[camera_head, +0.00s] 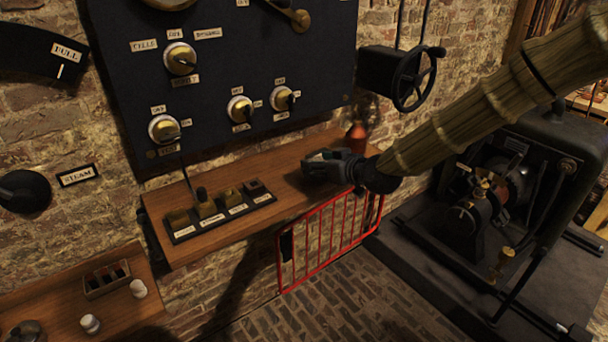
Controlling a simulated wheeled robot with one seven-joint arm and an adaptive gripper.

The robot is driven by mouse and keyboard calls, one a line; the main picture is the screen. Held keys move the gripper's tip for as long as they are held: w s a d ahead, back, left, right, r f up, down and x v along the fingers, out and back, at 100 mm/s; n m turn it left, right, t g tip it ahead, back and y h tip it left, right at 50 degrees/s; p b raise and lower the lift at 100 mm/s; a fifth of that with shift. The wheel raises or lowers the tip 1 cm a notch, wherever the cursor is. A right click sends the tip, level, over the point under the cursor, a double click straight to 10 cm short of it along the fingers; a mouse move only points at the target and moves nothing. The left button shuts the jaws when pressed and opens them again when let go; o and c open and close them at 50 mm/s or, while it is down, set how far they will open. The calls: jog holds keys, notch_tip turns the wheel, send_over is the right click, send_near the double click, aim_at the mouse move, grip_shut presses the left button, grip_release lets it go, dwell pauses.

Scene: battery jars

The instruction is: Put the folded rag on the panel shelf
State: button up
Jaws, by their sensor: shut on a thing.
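The panel shelf (230,218) is a brown wooden ledge under the dark switch panel. My gripper (318,166) is at the right part of this shelf, low over its top or touching it; I cannot tell which. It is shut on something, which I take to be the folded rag. The rag is hidden by the dark jaws and I cannot make out its outline. No rag shows elsewhere in view.
A strip of labelled blocks (219,212) stands on the shelf's left half. An orange-red object (357,137) stands behind my gripper. A red railing (330,240) is below the shelf. A handwheel (413,79) juts from the wall. A machine (490,200) stands at right.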

jog(key=shift+w+a+f, duration=0.1)
jog(key=shift+w+a, duration=0.1)
jog(key=shift+a, duration=0.9)
jog(key=shift+w+a+f, duration=0.1)
jog(key=shift+w+a, duration=0.1)
jog(key=shift+a, duration=0.9)
jog(key=shift+d+f+p, duration=0.1)
jog(key=shift+f+p, duration=0.2)
jog(key=shift+f, duration=1.4)
jog(key=shift+f, duration=0.15)
jog(key=o, duration=0.9)
jog(key=shift+r, duration=0.2)
jog(key=v, duration=1.2)
jog(key=shift+b, duration=0.35)
